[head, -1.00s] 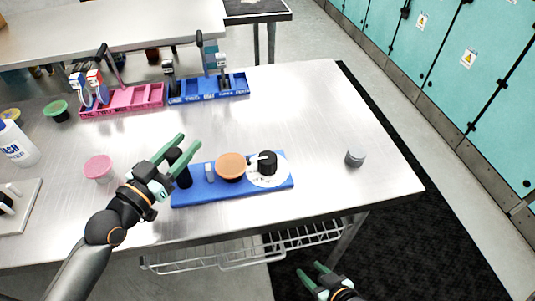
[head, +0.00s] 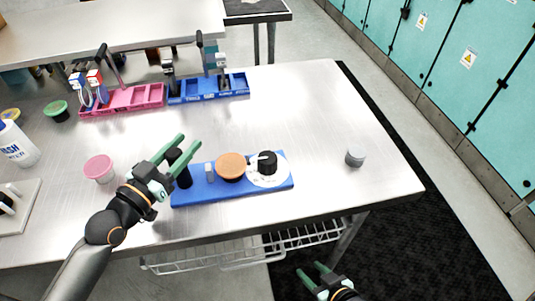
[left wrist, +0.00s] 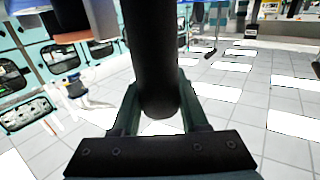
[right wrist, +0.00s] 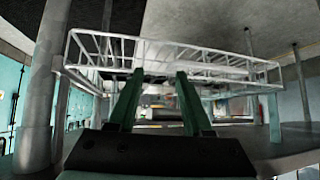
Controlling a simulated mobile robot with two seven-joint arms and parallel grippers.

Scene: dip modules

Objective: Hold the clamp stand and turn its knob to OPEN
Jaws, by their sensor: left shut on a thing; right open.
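The clamp stand has a blue base (head: 222,190) and lies near the table's front edge. Its black post (head: 184,178) stands at the base's left end. A black knob (head: 267,162) with a white pointer sits on a white round dial (head: 268,179) at the right end. The dial's lettering is too small to read. My left gripper (head: 180,153) is shut on the black post, which also fills the middle of the left wrist view (left wrist: 157,70). My right gripper (head: 316,273) is open and empty, below and in front of the table edge; its fingers show in the right wrist view (right wrist: 158,100).
An orange-brown disc (head: 231,166) and a small grey-white peg (head: 209,172) sit on the base between post and knob. A grey cup (head: 355,157) stands to the right, a pink-lidded cup (head: 99,168) to the left. A wire shelf (head: 245,248) hangs under the table (head: 330,110).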

